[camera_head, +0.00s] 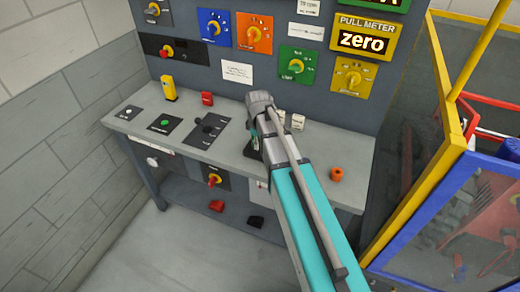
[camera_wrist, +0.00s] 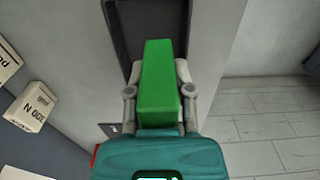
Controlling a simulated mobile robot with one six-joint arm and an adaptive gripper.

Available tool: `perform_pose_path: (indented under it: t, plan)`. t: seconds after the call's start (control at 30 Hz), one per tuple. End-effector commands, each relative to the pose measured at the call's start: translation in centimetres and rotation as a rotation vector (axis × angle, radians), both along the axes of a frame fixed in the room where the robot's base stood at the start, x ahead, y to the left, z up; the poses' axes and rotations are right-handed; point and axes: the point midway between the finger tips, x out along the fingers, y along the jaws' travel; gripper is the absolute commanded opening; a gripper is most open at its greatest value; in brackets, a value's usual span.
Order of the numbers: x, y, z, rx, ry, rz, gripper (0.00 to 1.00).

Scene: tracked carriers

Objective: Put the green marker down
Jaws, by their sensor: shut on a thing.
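The green marker (camera_wrist: 160,80) is a long block with a bright green top, seen large in the middle of the wrist view. My gripper (camera_wrist: 158,98) is shut on it, with one pale finger on each side. A dark, rimmed rectangular area (camera_wrist: 117,20) of the grey bench lies under and beyond the marker's far end. I cannot tell whether the marker touches the surface. In the head view my arm hides the marker and most of my gripper, over the middle of the grey bench (camera_head: 237,160).
White lettered blocks (camera_wrist: 31,108) lie left of my gripper. On the bench stand a yellow block (camera_head: 169,87), a red block (camera_head: 207,98) and an orange cylinder (camera_head: 337,174). A knob panel rises behind. A yellow-framed fence (camera_head: 440,150) stands at right. Floor shows right of the bench.

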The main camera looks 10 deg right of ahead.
Motion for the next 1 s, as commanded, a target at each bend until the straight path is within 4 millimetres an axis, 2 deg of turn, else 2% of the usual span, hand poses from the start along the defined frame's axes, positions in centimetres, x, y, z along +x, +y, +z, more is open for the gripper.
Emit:
perform_pose_path:
  t: [0.17,0.5,1.0]
  plan:
    - [0.7,-0.5,-1.2,0.0,0.0,-0.001,0.0]
    - [0.6,-0.5,-3.8,0.0,0.0,-0.001,0.0]
    - [0.6,-0.5,-4.1,0.0,0.0,-0.001,0.0]
